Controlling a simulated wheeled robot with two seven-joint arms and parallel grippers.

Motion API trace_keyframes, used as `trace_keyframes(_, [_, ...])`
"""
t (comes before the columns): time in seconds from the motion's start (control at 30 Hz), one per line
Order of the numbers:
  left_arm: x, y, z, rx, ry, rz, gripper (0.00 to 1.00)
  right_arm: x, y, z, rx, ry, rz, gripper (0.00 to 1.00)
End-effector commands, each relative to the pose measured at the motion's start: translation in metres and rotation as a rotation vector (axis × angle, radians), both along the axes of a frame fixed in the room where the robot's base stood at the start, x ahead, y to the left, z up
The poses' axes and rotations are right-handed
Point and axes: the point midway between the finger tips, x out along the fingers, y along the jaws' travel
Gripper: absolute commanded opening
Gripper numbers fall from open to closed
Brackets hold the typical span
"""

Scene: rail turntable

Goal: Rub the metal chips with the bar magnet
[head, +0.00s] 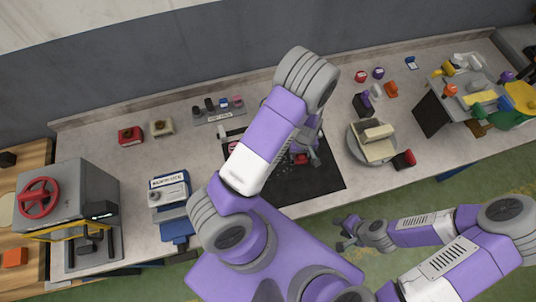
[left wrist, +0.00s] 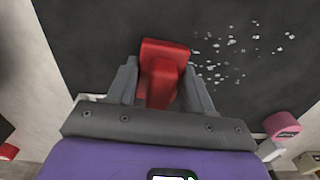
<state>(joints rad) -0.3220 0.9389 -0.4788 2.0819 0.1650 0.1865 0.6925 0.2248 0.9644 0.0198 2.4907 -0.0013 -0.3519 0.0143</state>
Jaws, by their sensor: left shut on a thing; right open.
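My left gripper (head: 303,157) is over the black mat (head: 310,185), partly hidden by my own arm. In the left wrist view its fingers (left wrist: 160,85) are shut on a red block-like piece, the bar magnet (left wrist: 163,62). The small silvery metal chips (left wrist: 238,48) lie scattered on the dark mat to the right of the magnet, apart from it in that view. Whether the magnet touches the mat is unclear. My right gripper (head: 345,236) is open and empty, in front of the counter's near edge.
A round plate with pale blocks (head: 376,142) stands right of the mat, with a red item (head: 404,159) beside it. A pink round thing (left wrist: 283,125) lies near the mat. A grey machine with a red wheel (head: 68,205) is at left. Counter left of the mat is partly clear.

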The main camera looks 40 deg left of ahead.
Motion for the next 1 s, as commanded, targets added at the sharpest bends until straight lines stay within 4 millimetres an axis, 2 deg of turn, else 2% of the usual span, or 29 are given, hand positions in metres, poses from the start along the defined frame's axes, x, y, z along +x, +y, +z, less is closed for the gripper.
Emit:
trace_keyframes(0.03, [-0.001, -0.001, 0.0, 0.001, 0.004, 0.002, 0.06, 0.0, 0.0, 0.003, 0.0, 0.0, 0.0, 0.43])
trace_keyframes(0.2, [-0.001, -0.001, 0.035, -0.002, 0.001, 0.002, 0.06, 0.0, 0.0, 0.018, 0.0, 0.0, 0.0, 0.43])
trace_keyframes(0.6, [-0.001, 0.0, 0.069, -0.001, 0.003, 0.003, 0.06, 0.0, 0.0, 0.048, 0.0, 0.0, 0.0, 0.43])
trace_keyframes(0.8, [-0.001, 0.0, 0.083, 0.0, 0.003, 0.003, 0.06, 0.0, 0.0, 0.059, 0.0, 0.0, 0.0, 0.43])
trace_keyframes(1.0, [-0.001, 0.0, 0.086, 0.0, 0.003, 0.003, 0.06, 0.0, 0.0, 0.061, 0.0, 0.0, 0.0, 0.43])
